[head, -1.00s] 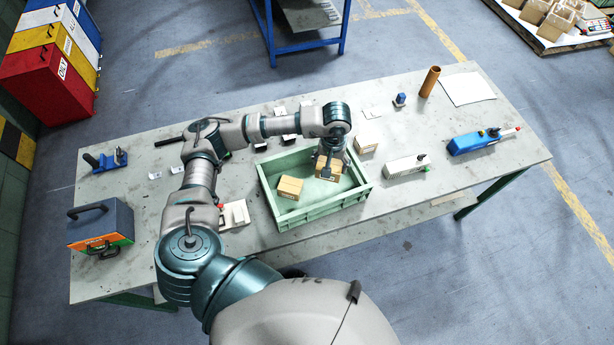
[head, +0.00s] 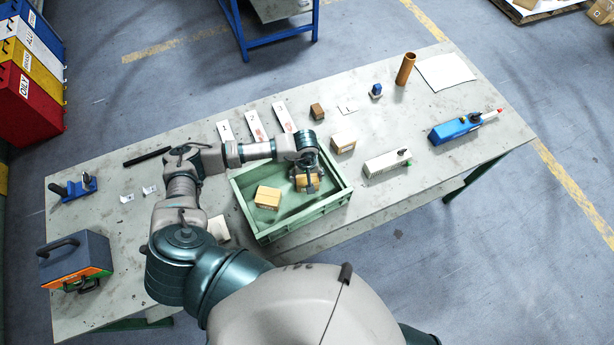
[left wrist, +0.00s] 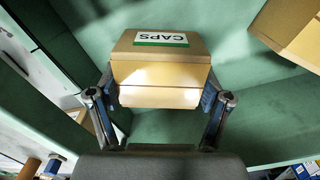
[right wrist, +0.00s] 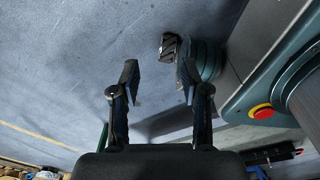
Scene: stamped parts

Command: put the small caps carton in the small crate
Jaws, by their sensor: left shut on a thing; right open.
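The small caps carton (left wrist: 165,62), a tan box with a white and green CAPS label, is gripped in my left gripper (left wrist: 160,98). In the head view, the carton (head: 308,184) is partly hidden under my left gripper (head: 307,178). It is inside the outline of the green crate (head: 302,224), towards its right side. Whether it touches the crate floor I cannot tell. My right gripper (right wrist: 158,82) is open and empty, with grey floor behind it in the right wrist view.
Another tan carton (head: 267,197) sits in the crate's left part; it also shows in the left wrist view (left wrist: 290,28). A pale box (head: 343,142), a brown block (head: 317,111) and a white device (head: 387,163) stand beyond the crate. A toolbox (head: 75,262) stands at the left.

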